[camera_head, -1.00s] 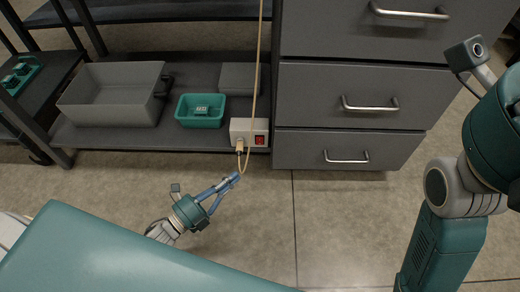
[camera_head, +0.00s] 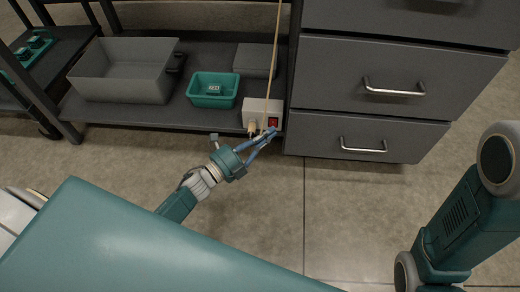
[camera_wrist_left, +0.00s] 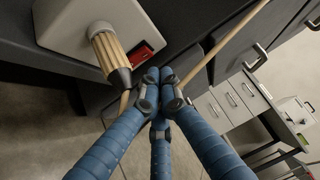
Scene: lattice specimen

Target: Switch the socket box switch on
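The white socket box (camera_head: 262,107) sits at the front right end of the low shelf, against the drawer unit. Its red switch (camera_head: 273,122) is on the front face; it also shows in the left wrist view (camera_wrist_left: 146,52). A beige plug (camera_wrist_left: 108,50) with its cord is in the box, left of the switch. My left gripper (camera_head: 273,133) is shut, its blue fingertips together just below and in front of the switch. In the left wrist view the fingertips (camera_wrist_left: 159,80) are close under the switch; contact cannot be told. My right gripper is out of view.
A beige cord (camera_head: 275,45) hangs in front of the shelf and runs close to my left fingertips. The drawer unit (camera_head: 390,95) stands directly right. A teal tray (camera_head: 228,100) and grey bin (camera_head: 95,85) are left on the shelf. The floor in front is clear.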

